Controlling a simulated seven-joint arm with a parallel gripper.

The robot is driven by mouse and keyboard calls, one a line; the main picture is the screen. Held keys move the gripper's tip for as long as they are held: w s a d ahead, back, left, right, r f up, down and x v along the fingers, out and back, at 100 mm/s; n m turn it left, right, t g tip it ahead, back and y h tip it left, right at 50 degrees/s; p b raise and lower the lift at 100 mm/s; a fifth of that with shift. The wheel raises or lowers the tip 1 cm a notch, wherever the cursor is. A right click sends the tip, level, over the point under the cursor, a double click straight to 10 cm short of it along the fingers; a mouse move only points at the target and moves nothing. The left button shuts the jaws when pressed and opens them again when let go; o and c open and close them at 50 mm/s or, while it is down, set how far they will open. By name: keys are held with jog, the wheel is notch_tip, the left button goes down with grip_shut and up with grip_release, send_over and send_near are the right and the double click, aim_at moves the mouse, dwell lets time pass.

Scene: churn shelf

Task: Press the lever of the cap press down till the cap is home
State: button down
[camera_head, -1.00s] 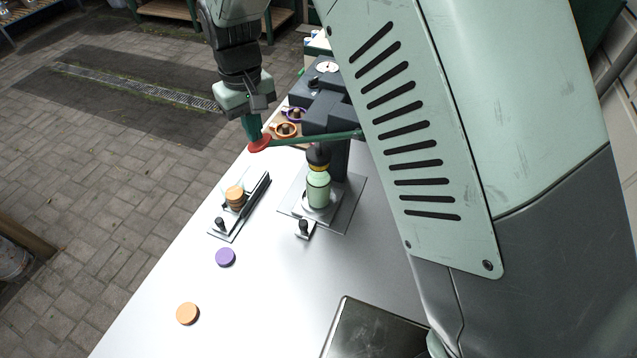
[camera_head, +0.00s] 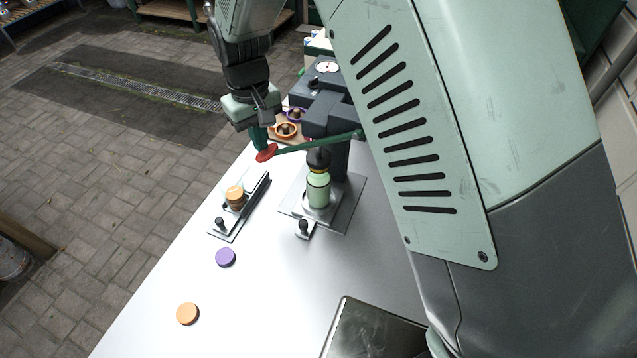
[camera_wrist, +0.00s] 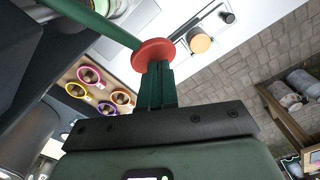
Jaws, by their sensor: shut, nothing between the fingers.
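The cap press (camera_head: 332,120) stands on the table with its dark head over a light green bottle (camera_head: 318,187). The press plunger (camera_head: 318,158) is down at the bottle's top, and a thin yellow band shows there. Whether the cap is seated cannot be made out. The green lever (camera_head: 315,143) slopes down to the left and ends in a red knob (camera_head: 267,153). My gripper (camera_head: 262,146) is shut and empty, its fingertips at the top of the red knob. In the wrist view the shut fingers (camera_wrist: 157,72) meet the red knob (camera_wrist: 153,53).
A slide holder with stacked orange caps (camera_head: 235,196) lies left of the press. A purple cap (camera_head: 225,257) and an orange cap (camera_head: 187,313) lie loose on the table. Coloured rings (camera_wrist: 91,75) sit on a wooden board behind. A dark tray (camera_head: 372,333) is at the front.

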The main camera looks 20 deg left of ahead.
jog(key=shift+f, duration=0.1)
jog(key=shift+d+f, duration=0.35)
jog(key=shift+f, duration=0.15)
jog(key=shift+d+f, duration=0.25)
jog(key=shift+d, duration=0.4)
jog(key=shift+w+d, duration=0.1)
jog(key=shift+d, duration=0.05)
dwell(0.4)
jog(key=shift+d+r, duration=0.15)
jog(key=shift+r, duration=1.8)
jog(key=shift+a, duration=0.2)
